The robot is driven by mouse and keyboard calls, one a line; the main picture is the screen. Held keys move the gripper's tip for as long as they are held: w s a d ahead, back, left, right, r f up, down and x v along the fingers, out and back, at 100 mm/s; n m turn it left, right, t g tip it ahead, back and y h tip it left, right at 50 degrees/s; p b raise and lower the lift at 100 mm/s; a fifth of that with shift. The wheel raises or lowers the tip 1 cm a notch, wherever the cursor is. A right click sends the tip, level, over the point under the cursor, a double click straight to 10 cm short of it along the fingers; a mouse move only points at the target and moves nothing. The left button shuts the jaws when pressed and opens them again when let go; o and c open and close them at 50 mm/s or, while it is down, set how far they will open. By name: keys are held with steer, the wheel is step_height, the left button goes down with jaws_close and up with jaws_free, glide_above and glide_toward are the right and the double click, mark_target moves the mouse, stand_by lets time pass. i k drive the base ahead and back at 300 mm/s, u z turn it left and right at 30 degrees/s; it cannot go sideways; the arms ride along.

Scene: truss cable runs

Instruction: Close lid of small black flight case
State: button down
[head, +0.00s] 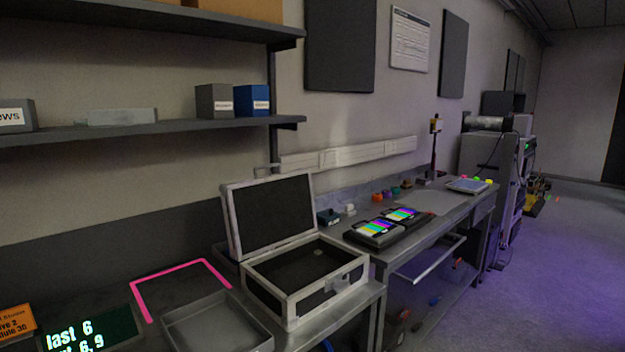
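A small black flight case (304,287) with silver edges stands on a grey bench. Its lid (270,214) is up, leaning slightly back toward the wall, with its dark lining facing out. A handle shows at the lid's top. My gripper is not in view.
A grey tray (215,325) sits left of the case, by a pink-outlined area (180,285). Two devices with coloured screens (377,230) lie to the right. Shelves (150,128) hang above left. Open floor (545,280) lies at right.

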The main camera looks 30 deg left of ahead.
mark_target(263, 214)
steer(key=z, duration=0.1)
steer(key=i, duration=2.25)
steer(key=u, duration=1.65)
steer(key=i, duration=0.85)
steer(key=u, duration=0.9)
